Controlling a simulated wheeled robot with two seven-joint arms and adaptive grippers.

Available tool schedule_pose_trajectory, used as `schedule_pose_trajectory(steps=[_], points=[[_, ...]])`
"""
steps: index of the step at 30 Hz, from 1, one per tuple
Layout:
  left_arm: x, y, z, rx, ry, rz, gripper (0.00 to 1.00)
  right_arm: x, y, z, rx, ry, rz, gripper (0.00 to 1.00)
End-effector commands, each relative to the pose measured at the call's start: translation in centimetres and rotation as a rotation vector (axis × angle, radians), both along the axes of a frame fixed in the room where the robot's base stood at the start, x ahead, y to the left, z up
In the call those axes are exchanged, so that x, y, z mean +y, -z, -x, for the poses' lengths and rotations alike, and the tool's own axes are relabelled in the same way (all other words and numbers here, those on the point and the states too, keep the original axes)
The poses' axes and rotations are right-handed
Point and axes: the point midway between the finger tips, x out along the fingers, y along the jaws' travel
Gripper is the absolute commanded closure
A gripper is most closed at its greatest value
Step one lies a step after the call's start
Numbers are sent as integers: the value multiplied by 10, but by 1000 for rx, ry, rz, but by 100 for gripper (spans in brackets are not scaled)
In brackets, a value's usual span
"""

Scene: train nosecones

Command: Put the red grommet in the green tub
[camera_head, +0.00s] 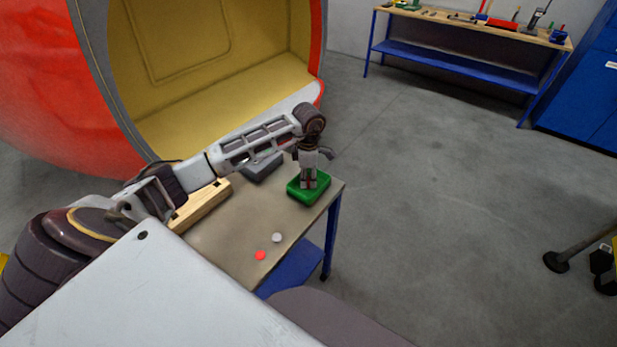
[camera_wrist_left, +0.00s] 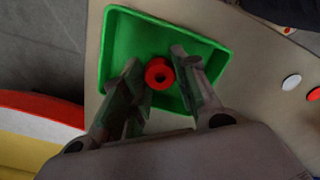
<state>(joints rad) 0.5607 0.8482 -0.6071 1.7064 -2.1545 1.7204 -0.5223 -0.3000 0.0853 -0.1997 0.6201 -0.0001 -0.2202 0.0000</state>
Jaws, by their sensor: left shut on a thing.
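The green tub (camera_head: 320,192) stands near the far right corner of the workbench. It also shows in the left wrist view (camera_wrist_left: 119,38), with its floor and walls visible. The red grommet (camera_wrist_left: 159,74), a small ring with a dark hole, is between the fingertips of my left gripper (camera_wrist_left: 156,66), which is shut on it. In the head view my left gripper (camera_head: 309,184) points down over the tub, and the grommet cannot be made out there. In the wrist view the grommet appears within the tub's outline; its exact height above the floor is unclear. My right gripper is out of view.
A white disc (camera_head: 277,237) and a red disc (camera_head: 260,255) lie on the workbench (camera_head: 222,237) nearer me. A grey block (camera_head: 263,168) and a wooden block (camera_head: 201,205) lie left of the tub. A large red nosecone (camera_head: 50,100) stands behind. Open floor lies right.

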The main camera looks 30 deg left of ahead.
Motion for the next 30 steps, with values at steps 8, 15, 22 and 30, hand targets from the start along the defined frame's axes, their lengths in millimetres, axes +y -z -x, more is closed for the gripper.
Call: schedule_pose_trajectory(steps=[8,15,22,30], points=[[0,0,0,0,0,0,61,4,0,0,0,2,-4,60],[0,-1,0,0,0,0,61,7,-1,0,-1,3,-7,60],[0,-14,-1,-3,1,-1,61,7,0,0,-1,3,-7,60],[0,-47,-1,-4,0,0,61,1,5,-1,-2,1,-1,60]])
